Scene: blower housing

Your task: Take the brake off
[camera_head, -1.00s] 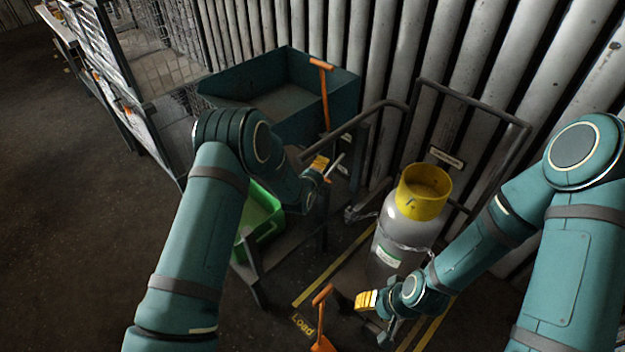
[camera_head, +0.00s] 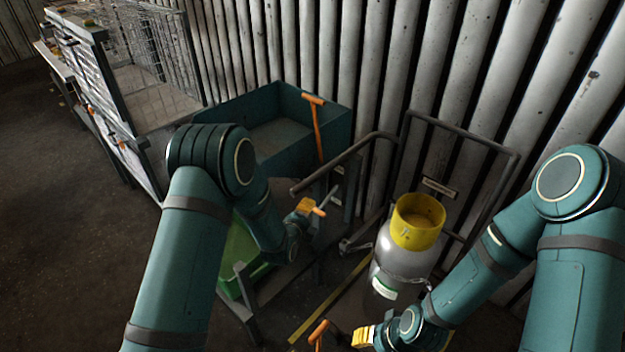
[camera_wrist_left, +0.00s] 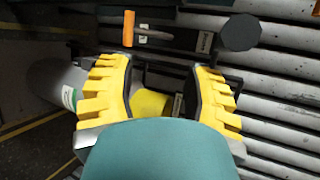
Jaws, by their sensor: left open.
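A short lever with an orange grip (camera_head: 319,211) and a grey rod shows right at the fingers of my left gripper (camera_head: 306,205) in the head view. I cannot tell there whether they touch.
A grey cylinder (camera_head: 403,262) with a yellow collar (camera_head: 417,222) stands by a tubular cart frame (camera_head: 463,128). A green crate (camera_head: 238,262) sits below. Another orange handle (camera_head: 318,332) is at the bottom. A corrugated wall closes the back.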

